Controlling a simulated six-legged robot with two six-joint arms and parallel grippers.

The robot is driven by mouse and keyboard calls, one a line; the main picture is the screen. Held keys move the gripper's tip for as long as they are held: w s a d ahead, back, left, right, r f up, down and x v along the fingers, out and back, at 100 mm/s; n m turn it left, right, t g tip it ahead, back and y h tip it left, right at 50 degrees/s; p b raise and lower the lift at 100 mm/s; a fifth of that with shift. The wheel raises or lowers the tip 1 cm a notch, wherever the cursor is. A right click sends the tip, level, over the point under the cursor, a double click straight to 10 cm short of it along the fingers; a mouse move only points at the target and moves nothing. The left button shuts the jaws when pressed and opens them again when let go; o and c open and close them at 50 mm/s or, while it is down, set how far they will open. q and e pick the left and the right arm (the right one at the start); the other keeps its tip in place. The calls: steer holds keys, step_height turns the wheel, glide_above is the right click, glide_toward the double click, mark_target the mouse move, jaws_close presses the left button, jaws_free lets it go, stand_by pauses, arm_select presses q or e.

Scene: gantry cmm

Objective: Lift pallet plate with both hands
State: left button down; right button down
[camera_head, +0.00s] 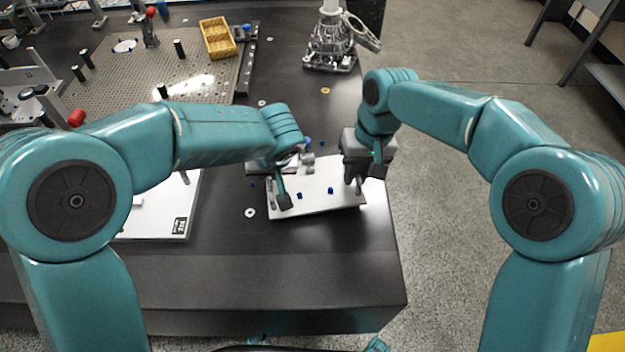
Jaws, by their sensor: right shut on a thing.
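The pallet plate (318,203) is a thin white plate with small blue pegs on it, near the front right corner of the black table. My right gripper (357,183) points down at the plate's right side and is shut on it. My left gripper (284,198) is over the plate's left part, with a dark fingertip by its front left edge. The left forearm and wrist hide most of that gripper, so I cannot tell whether it is open or shut. The plate sits slightly askew, and whether it is clear of the table is unclear.
A white board (165,222) with a black label lies left of the plate. A perforated metal plate (135,85) with black posts and a yellow bin (217,38) are farther back. A grey metal casting (331,45) stands at the back right. The table's front strip (220,275) is clear.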

arm_select(q)
steer(key=shift+r, duration=0.15)
arm_select(e)
steer(key=shift+r, duration=0.15)
